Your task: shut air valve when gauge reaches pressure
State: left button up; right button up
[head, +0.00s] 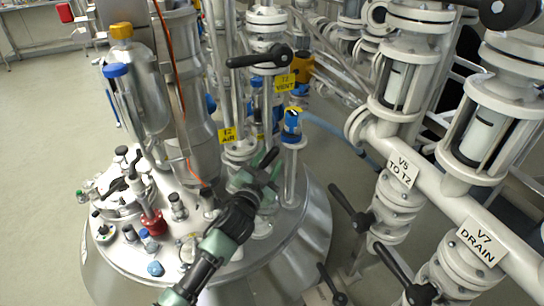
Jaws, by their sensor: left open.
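A yellow tag reading AIR (229,135) hangs on a pipe at the middle of the reactor lid. The air valve's handle is not clearly visible; the gripper area may cover it. My left gripper (266,172) is open, just below and right of this tag, over the flanged pipe stubs on the lid. I cannot tell whether it touches anything. A small round dial (103,231), possibly the gauge, sits at the lid's left edge; its reading is too small to tell. My right gripper is not in view.
The steel reactor lid (215,262) carries several fittings and a red knob (153,222). A black lever (259,57) lies near the yellow VENT tag (285,83). Open floor lies left.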

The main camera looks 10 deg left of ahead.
pick_arm(q)
jog(key=shift+w+d, duration=0.15)
jog(key=shift+w, duration=1.2)
grip_shut()
jog(key=shift+f, duration=0.1)
dwell(0.3)
